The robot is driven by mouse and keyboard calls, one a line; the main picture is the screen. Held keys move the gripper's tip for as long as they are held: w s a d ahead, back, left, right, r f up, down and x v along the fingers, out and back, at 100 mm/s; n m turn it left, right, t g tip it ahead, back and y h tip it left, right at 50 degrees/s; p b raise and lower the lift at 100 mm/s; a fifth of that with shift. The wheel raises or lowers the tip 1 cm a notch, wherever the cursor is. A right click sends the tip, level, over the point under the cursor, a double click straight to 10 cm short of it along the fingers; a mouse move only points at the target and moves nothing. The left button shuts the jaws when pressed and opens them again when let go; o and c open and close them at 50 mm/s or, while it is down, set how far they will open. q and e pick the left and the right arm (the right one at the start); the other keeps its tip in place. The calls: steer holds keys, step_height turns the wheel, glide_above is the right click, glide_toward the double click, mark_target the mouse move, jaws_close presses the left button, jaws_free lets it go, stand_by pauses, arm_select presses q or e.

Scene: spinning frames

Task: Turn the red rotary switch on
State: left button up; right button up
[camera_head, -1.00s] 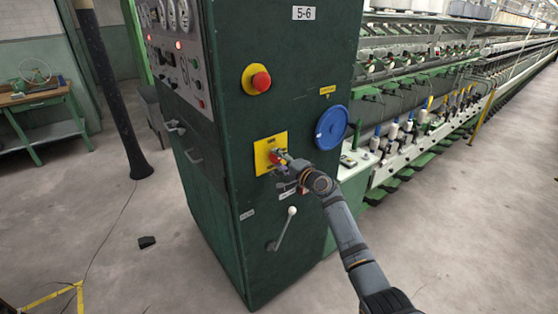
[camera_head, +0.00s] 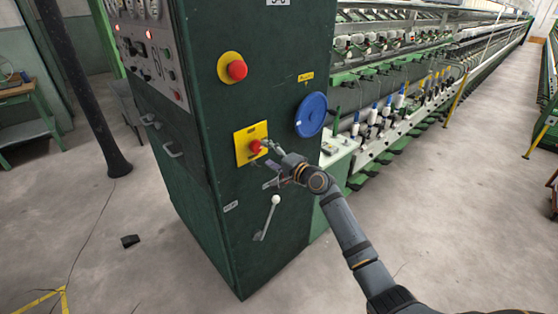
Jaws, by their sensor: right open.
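The red rotary switch (camera_head: 255,147) sits on a yellow square plate (camera_head: 243,153) on the dark green cabinet face. My right gripper (camera_head: 265,164) is just to the right of the switch and slightly below it, with its fingers spread open toward the plate. One finger reaches close to the knob. I cannot tell whether it touches it. The gripper holds nothing. The knob's exact angle is too small to read. My left gripper is not in view.
A red push button on a yellow disc (camera_head: 235,69) is above the switch. A blue round disc (camera_head: 311,114) is to the right, and a lever with a white knob (camera_head: 268,217) is below. The green cabinet (camera_head: 190,200) stands before a spinning frame (camera_head: 400,110). Bare floor lies right.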

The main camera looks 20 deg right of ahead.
steer(key=v, duration=0.6)
steer(key=shift+s+d, duration=0.2)
steer(key=shift+s, duration=0.2)
steer(key=s+d+f+n+g+h, duration=0.1)
steer(key=s+d+f+g+h, duration=0.15)
steer(key=f, duration=0.95)
steer(key=s+d+f+g+h, duration=0.1)
steer(key=d+f+h, duration=0.15)
steer(key=f, duration=0.95)
steer(key=s+d+f+n+g+b, duration=0.1)
steer(key=s+f+n+g, duration=0.1)
steer(key=s+f, duration=0.6)
steer(key=s+d+f+n+g, duration=0.15)
steer(key=s+f, duration=0.25)
steer(key=f, duration=0.7)
steer(key=s+a+f+n+g+h, duration=0.1)
steer(key=s+f+n+g+h, duration=0.2)
steer(key=s+f, duration=1.25)
steer(key=s+a+f+n+g, duration=0.1)
steer(key=s+f, duration=0.1)
steer(key=s, duration=0.6)
steer(key=s+a+f+n+g+y+b, duration=0.1)
steer(key=s+a+f+n+g, duration=0.1)
steer(key=s, duration=0.6)
steer(key=s+a+f+n+g, duration=0.2)
steer(key=s+f, duration=0.1)
steer(key=s, duration=0.5)
